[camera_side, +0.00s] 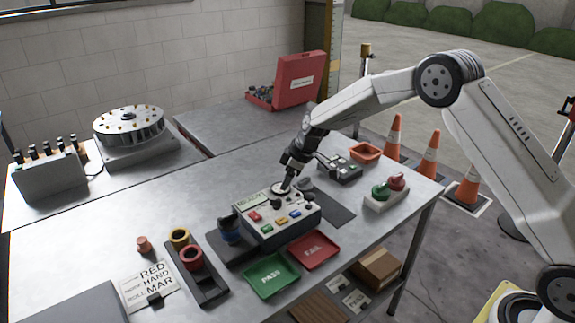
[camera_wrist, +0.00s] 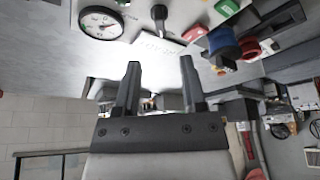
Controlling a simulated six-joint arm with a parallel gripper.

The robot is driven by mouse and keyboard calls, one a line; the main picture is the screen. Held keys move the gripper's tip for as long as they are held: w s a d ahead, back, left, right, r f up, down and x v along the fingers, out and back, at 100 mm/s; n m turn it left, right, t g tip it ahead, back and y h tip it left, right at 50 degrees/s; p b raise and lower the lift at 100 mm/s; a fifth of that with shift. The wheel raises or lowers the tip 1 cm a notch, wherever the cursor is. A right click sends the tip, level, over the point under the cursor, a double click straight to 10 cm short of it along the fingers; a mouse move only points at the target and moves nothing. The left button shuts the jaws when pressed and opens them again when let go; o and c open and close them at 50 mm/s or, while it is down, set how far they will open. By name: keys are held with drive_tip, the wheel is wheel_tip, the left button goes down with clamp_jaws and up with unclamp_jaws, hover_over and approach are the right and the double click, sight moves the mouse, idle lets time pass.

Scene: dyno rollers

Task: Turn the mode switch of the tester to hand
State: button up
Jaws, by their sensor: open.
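The tester (camera_side: 285,232) is a grey box on the metal table in the side view, with colored buttons and a round dial on its top. My gripper (camera_side: 287,186) is over the dial end of the tester, pointing down. In the wrist view my gripper (camera_wrist: 160,62) is open, its two dark fingers apart with nothing between them. A white gauge (camera_wrist: 101,23) with a needle and a small black knob (camera_wrist: 159,13) beside it show there, beyond the fingertips. I cannot tell for sure which part is the mode switch, and its setting is not readable.
A green PASS tray (camera_side: 271,275) and a red FAIL tray (camera_side: 313,250) lie in front of the tester. A grey device (camera_side: 340,168) and a red-and-green button box (camera_side: 387,195) are to the right.

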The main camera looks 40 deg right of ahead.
sight(277, 200)
drive_tip(key=shift+f, duration=0.15)
drive_tip(key=shift+x, duration=3.75)
clamp_jaws()
